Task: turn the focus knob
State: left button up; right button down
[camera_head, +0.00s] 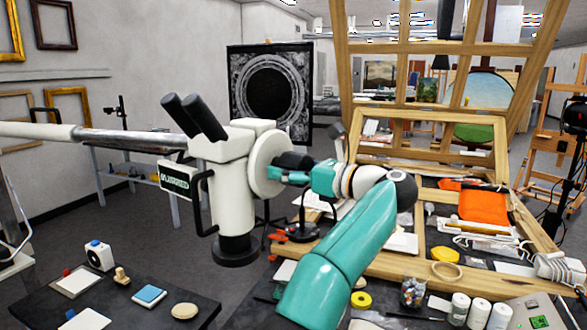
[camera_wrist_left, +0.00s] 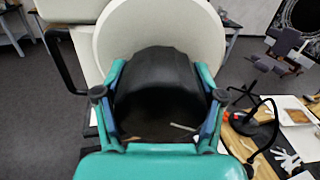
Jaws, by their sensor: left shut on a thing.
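The microscope (camera_head: 226,176) is a cream body with black eyepieces (camera_head: 194,116), held up on a metal boom from the left in the head view. Its black focus knob (camera_head: 291,159) sticks out to the right of a round cream disc (camera_head: 264,163). In the left wrist view, the knob (camera_wrist_left: 158,85) fills the middle, in front of the disc (camera_wrist_left: 207,35). My left gripper (camera_head: 289,171) is shut on the knob, with one teal finger on each side in the left wrist view (camera_wrist_left: 161,85). The knob's far side is hidden. My right gripper is not in view.
A wooden easel frame (camera_head: 430,120) stands behind my left arm. The workbench at the right holds an orange cloth (camera_head: 484,207), white jars (camera_head: 479,313) and yellow tape (camera_head: 361,300). A dark table (camera_head: 110,312) with small items lies below the microscope.

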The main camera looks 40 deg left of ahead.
pick_arm(q)
jog(key=shift+a+r+m+p, duration=0.15)
jog(key=shift+m+p, duration=0.25)
jog(key=shift+m, duration=1.6)
jog(key=shift+r, duration=0.1)
jog(key=o, duration=1.2)
jog(key=shift+w+a, duration=0.1)
jog(key=shift+c, duration=0.2)
jog(key=shift+f, duration=0.2)
